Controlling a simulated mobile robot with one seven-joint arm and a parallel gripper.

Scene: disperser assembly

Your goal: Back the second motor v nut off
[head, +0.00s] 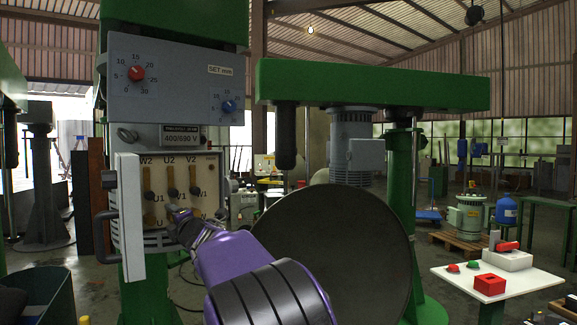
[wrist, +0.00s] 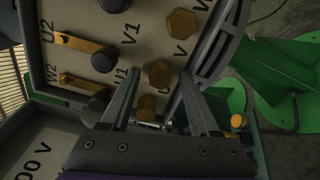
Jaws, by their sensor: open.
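The terminal board (head: 158,170) with its U, V and W labels is on the front of the green machine in the head view. In the wrist view, the brass hex V nut (wrist: 160,72) sits beside the V label, between my fingertips. My gripper (wrist: 160,74) is open, with one finger on each side of this nut; I cannot tell whether either touches it. Another brass nut (wrist: 182,23) is above it and a third (wrist: 147,105) below it, partly between the fingers. In the head view my gripper (head: 177,213) is at the board's lower part and hides the V nut.
Brass link bars (wrist: 85,45) and dark studs (wrist: 105,58) lie left of the nuts in the wrist view. An open white cover (head: 130,215) with handles stands left of the board. A white table (head: 520,283) with a red block (head: 489,284) is at the right.

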